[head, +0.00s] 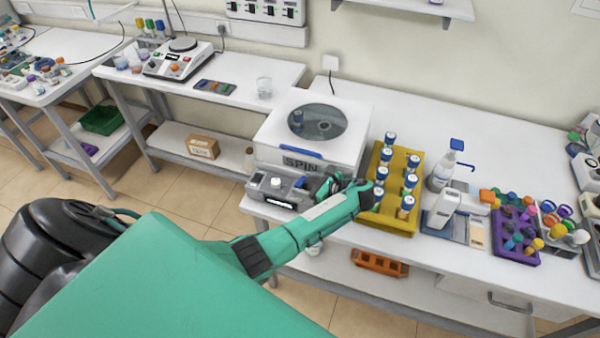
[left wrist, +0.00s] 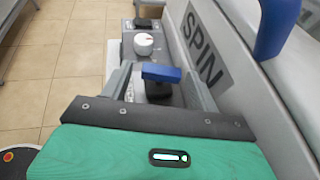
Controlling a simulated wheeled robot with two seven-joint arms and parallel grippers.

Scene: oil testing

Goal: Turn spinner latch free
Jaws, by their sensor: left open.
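The spinner is a white box (head: 345,150) labelled SPIN with a round dark window in its lid. A blue handle (head: 292,152) runs along the lid's front edge and shows large in the left wrist view (left wrist: 275,28). A grey control panel (head: 270,188) juts from its front. In the left wrist view, a blue latch bar (left wrist: 160,73) on a black base stands on that panel, and a white knob (left wrist: 143,44) sits beyond it. My left gripper (head: 324,184) is open at the panel, its fingers on either side of the latch. I cannot tell whether they touch it.
A yellow rack (head: 411,165) with several blue-capped tubes stands close right of my left gripper. A spray bottle (head: 444,165) and a purple rack (head: 514,240) are farther right. A side table (head: 270,75) with a scale is at the left. The spinner's front wall is close beside my gripper.

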